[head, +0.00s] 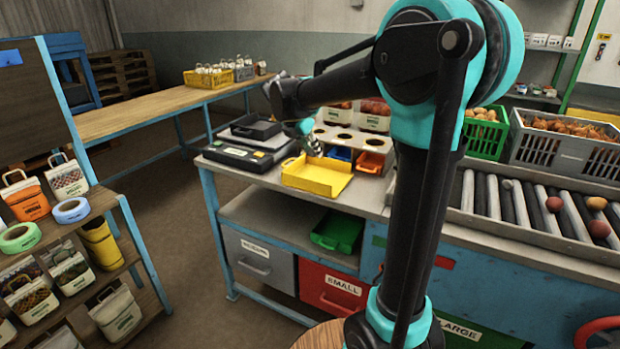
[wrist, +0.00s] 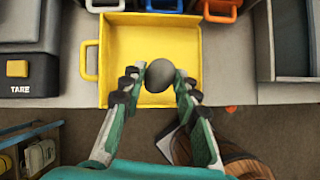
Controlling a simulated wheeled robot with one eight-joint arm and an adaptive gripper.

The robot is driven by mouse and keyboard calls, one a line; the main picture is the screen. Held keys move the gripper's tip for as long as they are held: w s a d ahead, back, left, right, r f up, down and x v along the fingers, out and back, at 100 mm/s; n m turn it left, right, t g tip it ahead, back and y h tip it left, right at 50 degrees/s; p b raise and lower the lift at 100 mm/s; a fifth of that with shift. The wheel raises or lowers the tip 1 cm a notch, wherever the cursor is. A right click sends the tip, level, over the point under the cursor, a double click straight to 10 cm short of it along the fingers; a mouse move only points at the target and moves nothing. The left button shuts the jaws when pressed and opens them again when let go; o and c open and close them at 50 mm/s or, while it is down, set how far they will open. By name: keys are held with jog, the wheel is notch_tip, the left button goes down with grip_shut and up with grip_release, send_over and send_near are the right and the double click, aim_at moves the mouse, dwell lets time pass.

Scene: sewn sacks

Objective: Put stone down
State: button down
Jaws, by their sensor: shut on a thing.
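A dark grey, rounded stone (wrist: 160,73) is between the fingertips of my gripper (wrist: 160,82) in the wrist view. My gripper is shut on it. Below it in the wrist view is a yellow open tray (wrist: 128,42) with a handle on its left side. The tray (head: 318,186) stands on the bench near its front edge in the head view.
A black scale (head: 236,157) with a yellow TARE button (wrist: 17,68) stands left of the tray. An orange bin (head: 370,162) and a blue bin (head: 341,153) sit behind it. A roller conveyor (head: 520,205) with several round vegetables lies to the right.

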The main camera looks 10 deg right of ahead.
notch_tip(320, 180, down, 10)
jog(key=shift+d+f, duration=0.1)
jog(key=shift+f, duration=0.15)
dwell(0.4)
jog(key=c, duration=1.1)
grip_release()
jog(key=shift+f, duration=0.1)
jog(key=shift+c, duration=0.2)
jog(key=v, duration=1.2)
